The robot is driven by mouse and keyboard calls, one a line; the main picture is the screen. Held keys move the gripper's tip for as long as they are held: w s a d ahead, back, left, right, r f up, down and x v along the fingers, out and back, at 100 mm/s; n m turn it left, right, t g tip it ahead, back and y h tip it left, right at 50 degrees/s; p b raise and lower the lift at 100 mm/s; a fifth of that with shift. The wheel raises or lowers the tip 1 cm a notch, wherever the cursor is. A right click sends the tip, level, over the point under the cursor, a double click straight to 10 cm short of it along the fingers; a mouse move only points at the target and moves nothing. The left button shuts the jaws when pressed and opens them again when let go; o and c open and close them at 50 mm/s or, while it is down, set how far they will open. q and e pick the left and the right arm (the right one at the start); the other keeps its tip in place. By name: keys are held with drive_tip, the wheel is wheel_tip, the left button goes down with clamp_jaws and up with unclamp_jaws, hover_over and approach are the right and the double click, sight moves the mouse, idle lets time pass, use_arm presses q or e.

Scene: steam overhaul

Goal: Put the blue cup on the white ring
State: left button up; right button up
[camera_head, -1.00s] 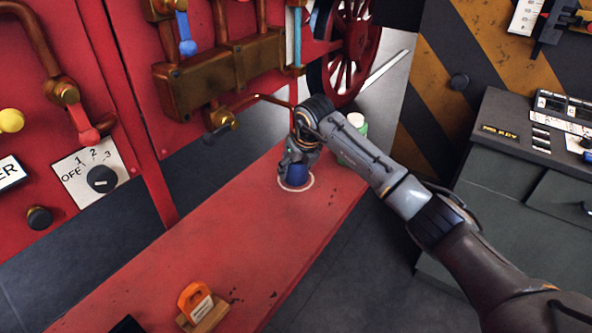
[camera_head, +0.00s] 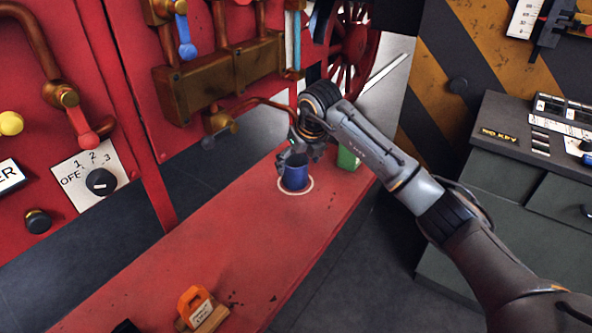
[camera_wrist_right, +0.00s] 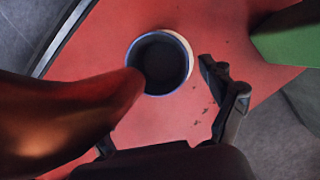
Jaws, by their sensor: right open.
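The blue cup (camera_head: 294,173) stands upright inside the white ring (camera_head: 296,190) on the red bench. In the right wrist view the cup (camera_wrist_right: 160,64) shows from above, dark inside, with part of the white ring (camera_wrist_right: 184,46) along its edge. My right gripper (camera_head: 296,155) is open, just above and behind the cup in the head view, apart from it. In the right wrist view one finger (camera_wrist_right: 228,90) shows clear of the cup; a brown copper shape hides much of the left side. My left gripper is not in view.
A green container (camera_head: 348,157) stands behind my right arm on the red bench (camera_head: 230,235). An orange object on a small wooden block (camera_head: 200,306) lies near the front. Copper pipes and a valve (camera_head: 218,122) jut out close left of my gripper.

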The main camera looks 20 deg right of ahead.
drive_tip(key=v, duration=0.7)
drive_tip(key=shift+r, duration=0.2)
drive_tip(key=shift+s, duration=0.1)
